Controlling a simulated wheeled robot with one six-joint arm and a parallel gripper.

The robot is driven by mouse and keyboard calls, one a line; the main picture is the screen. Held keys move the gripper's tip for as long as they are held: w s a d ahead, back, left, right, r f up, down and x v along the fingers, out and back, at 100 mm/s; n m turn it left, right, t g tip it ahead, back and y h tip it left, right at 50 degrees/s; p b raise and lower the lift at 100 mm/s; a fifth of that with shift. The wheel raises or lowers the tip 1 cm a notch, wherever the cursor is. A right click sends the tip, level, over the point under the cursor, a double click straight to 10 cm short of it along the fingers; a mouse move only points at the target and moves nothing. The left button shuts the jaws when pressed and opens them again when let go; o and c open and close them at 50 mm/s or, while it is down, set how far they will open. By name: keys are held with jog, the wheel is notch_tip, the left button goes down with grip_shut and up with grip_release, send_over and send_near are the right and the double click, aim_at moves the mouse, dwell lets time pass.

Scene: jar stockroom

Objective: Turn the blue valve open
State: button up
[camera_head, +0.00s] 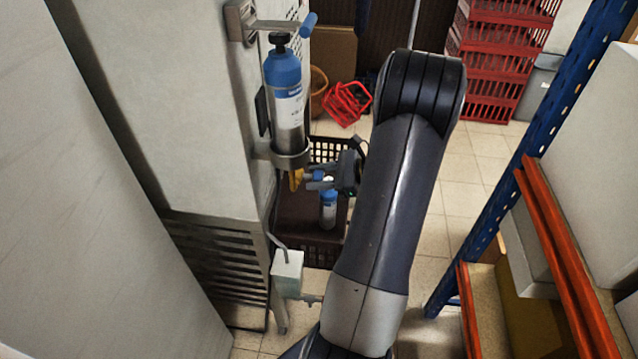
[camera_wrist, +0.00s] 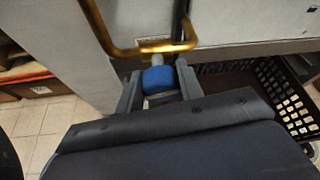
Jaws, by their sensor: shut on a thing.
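The blue valve (camera_wrist: 158,79) shows in the wrist view as a small blue knob on a pale stem, beside a bent brass pipe (camera_wrist: 150,50). My gripper (camera_wrist: 160,82) has one grey finger on each side of the knob and is shut on it. In the head view my gripper (camera_head: 315,180) is at the wall side, just below a blue-topped cylinder (camera_head: 288,90). A bit of blue (camera_head: 318,175) shows between the fingers there. I cannot tell from these views how far the valve is turned.
A dark crate (camera_head: 325,250) with a blue-topped bottle (camera_head: 328,210) stands below my gripper. Red crates (camera_head: 500,50) and a red basket (camera_head: 347,103) are at the back. A blue-and-orange rack (camera_head: 535,130) is at right. Tiled floor (camera_head: 460,170) is clear between.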

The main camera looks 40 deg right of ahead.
jog(key=n+b, duration=0.1)
jog(key=b, duration=0.2)
jog(key=f+n+t+h+b, duration=0.1)
jog(key=n+b, duration=0.1)
jog(key=b, duration=0.2)
jog(key=shift+t, duration=0.3)
jog(key=n+t+h+b, duration=0.1)
jog(key=n+b, duration=0.2)
jog(key=b, duration=0.5)
jog(key=shift+a+t, duration=0.1)
jog(key=shift+t, duration=0.3)
jog(key=n+t+b, duration=0.1)
jog(key=n+b, duration=0.2)
jog(key=b, duration=0.6)
jog(key=shift+s+n+t, duration=0.1)
jog(key=shift+n+t, duration=0.3)
jog(key=n+b, duration=0.1)
jog(key=b, duration=0.2)
jog(key=shift+r+n+t+b, duration=0.2)
jog(key=shift+n+t+b, duration=0.2)
jog(key=shift+b, duration=0.1)
jog(key=shift+r, duration=0.1)
jog(key=o, duration=1)
jog(key=shift+s, duration=0.1)
